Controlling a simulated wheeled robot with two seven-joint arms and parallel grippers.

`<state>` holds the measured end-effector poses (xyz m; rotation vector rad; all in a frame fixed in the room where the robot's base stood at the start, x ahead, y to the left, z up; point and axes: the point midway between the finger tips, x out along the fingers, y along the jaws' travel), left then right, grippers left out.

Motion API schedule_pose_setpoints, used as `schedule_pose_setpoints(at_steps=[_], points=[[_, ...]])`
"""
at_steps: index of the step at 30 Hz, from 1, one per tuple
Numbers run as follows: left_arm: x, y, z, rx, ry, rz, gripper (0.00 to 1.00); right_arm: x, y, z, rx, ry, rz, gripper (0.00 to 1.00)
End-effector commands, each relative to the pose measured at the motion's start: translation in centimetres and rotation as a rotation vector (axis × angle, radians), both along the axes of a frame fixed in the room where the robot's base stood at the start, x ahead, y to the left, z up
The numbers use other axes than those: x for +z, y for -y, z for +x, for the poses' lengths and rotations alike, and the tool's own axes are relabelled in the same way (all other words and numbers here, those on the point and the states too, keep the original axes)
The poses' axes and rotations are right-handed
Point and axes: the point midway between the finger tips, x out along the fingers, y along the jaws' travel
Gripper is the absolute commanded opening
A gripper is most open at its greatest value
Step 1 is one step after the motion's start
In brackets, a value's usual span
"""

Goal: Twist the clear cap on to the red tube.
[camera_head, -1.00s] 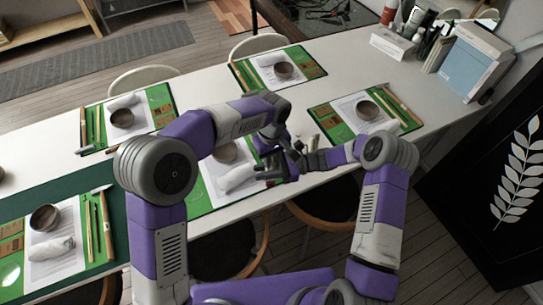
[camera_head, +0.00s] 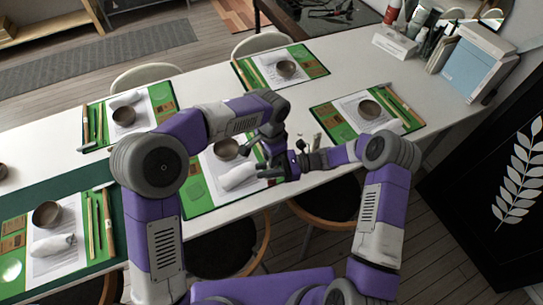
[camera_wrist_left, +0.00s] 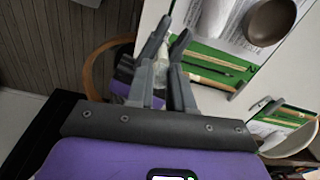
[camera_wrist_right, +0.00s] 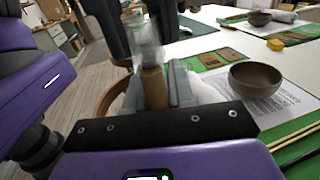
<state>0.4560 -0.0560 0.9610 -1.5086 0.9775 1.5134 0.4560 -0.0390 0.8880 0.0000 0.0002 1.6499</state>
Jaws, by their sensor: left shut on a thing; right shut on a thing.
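My right gripper (camera_wrist_right: 156,92) is shut on a brownish-orange tube (camera_wrist_right: 153,86), the nearest match to the red tube, in the right wrist view. A clear cap (camera_wrist_right: 145,42) is in line just above the tube's end, between the dark fingers of my left gripper. It also shows, pale and partly hidden, in the left wrist view (camera_wrist_left: 161,62), where my left gripper (camera_wrist_left: 167,52) is shut on it. I cannot tell whether cap and tube touch or how far they overlap. In the head view the left gripper (camera_head: 275,160) and right gripper (camera_head: 298,163) meet over the table's front edge.
The white table (camera_head: 225,80) holds several green place mats with papers, brown bowls, rolled white cloths and sticks. One bowl (camera_wrist_right: 256,78) stands close by the right gripper. A blue-white box (camera_head: 475,65) stands at the back right. Stools (camera_head: 325,205) stand below the front edge.

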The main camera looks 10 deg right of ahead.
Motion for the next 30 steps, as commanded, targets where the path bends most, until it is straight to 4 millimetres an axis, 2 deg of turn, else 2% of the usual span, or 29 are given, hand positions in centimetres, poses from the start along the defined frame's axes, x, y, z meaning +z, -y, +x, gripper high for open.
schedule_pose_setpoints(at_steps=[1,5,6,11,12,20,23,26,30], points=[[0.0,0.0,0.0,-0.057,-0.001,-0.001,0.0,0.0,0.0,0.0,0.0,-0.001,-0.001,0.0],[0.0,0.0,0.0,-0.044,0.0,-0.001,0.0,0.0,0.0,0.0,0.0,-0.001,-0.001,0.0],[0.0,0.0,0.0,-0.043,0.0,-0.001,0.24,0.0,0.0,0.0,0.0,-0.001,-0.001,0.0],[0.0,0.0,0.0,-0.042,0.0,-0.001,0.48,0.0,0.0,0.0,0.0,-0.001,-0.001,0.0],[0.0,0.0,0.0,-0.042,0.0,-0.001,0.51,0.0,0.0,0.0,0.0,-0.001,0.0,0.0],[0.1,0.0,0.0,-0.041,0.0,-0.001,0.51,0.0,0.0,0.0,0.0,0.0,0.0,0.0],[0.7,0.0,0.1,-0.041,0.002,-0.001,0.51,0.0,0.0,0.0,0.0,0.0,0.0,0.0],[2.2,0.1,0.1,-0.04,0.005,-0.002,0.51,0.0,0.0,0.0,0.0,0.0,0.0,0.0],[5.2,0.1,0.1,-0.04,0.006,-0.003,0.51,0.0,0.0,0.0,0.0,0.0,0.0,0.0]])
